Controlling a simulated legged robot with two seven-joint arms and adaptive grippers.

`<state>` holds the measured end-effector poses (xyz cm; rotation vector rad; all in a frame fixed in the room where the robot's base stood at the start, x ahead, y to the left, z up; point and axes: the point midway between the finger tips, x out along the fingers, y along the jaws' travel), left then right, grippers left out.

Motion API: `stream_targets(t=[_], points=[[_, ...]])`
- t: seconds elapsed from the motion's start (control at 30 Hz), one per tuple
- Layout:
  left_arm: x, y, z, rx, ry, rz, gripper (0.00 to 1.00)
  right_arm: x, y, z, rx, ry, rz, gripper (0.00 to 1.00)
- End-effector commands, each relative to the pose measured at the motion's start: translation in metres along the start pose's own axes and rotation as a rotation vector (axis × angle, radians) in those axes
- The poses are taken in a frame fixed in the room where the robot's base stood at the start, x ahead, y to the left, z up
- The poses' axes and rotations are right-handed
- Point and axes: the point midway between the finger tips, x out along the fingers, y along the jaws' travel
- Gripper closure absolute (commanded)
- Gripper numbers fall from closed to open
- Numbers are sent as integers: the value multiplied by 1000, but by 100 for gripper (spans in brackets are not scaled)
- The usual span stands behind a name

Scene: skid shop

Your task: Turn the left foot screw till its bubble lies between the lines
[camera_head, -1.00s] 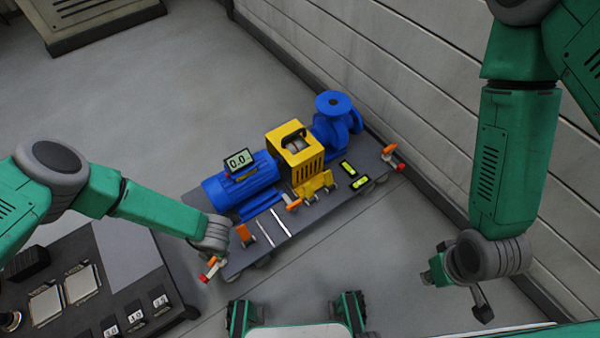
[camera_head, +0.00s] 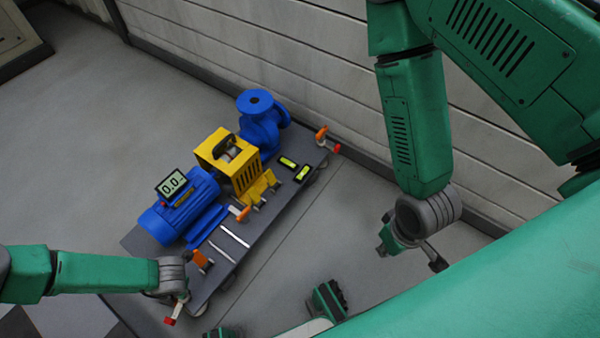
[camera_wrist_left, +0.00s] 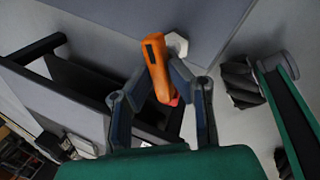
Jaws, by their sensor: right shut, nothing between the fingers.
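The left foot screw (camera_head: 170,320) stands at the near left corner of the dark skid (camera_head: 262,222). Its red end shows in the head view, and my left gripper (camera_head: 178,298) covers most of the rest. In the left wrist view its orange handle (camera_wrist_left: 157,68) lies between the fingers of my left gripper (camera_wrist_left: 160,75), which appear closed against its sides. Two yellow-green bubble levels, one (camera_head: 288,162) and another (camera_head: 303,174), sit on the skid; their bubbles are too small to read. My right gripper (camera_head: 412,248) is shut and empty, off the skid to the right.
The skid carries a blue motor (camera_head: 180,220) with a display reading about 0.0, a yellow guard (camera_head: 228,160) and a blue pump (camera_head: 262,120). Another orange-red screw (camera_head: 327,140) is at the far right corner. A panelled wall (camera_head: 290,60) runs behind.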

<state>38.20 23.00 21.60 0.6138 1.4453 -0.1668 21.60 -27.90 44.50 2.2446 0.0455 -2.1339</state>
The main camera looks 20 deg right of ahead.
Motion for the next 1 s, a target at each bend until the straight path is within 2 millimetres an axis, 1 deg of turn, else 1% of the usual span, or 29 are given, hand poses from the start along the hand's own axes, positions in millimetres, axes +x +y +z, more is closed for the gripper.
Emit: stream_targets(t=[0.07,0.2,0.23,0.47,0.6,0.77,0.83,0.9,1.0], points=[[1,-1,-1,-19,8,-2,100,0,0,0,0,0,0,100],[1,-2,-1,-209,67,-2,100,1,0,0,0,0,0,100],[1,-2,-1,-231,75,-2,100,1,0,0,0,0,0,100],[0,-4,-1,-240,77,-7,100,1,0,0,1,0,0,100],[0,-5,-1,-341,108,-8,100,1,0,0,0,0,0,100],[0,-6,-1,-336,107,-9,100,1,0,0,0,0,0,100],[0,-6,-1,-374,119,-9,100,1,0,0,0,0,0,100],[-1,-6,-1,-448,142,-11,100,1,0,0,0,0,0,100],[-1,-7,-1,-457,145,-12,100,1,0,0,0,0,0,100]])
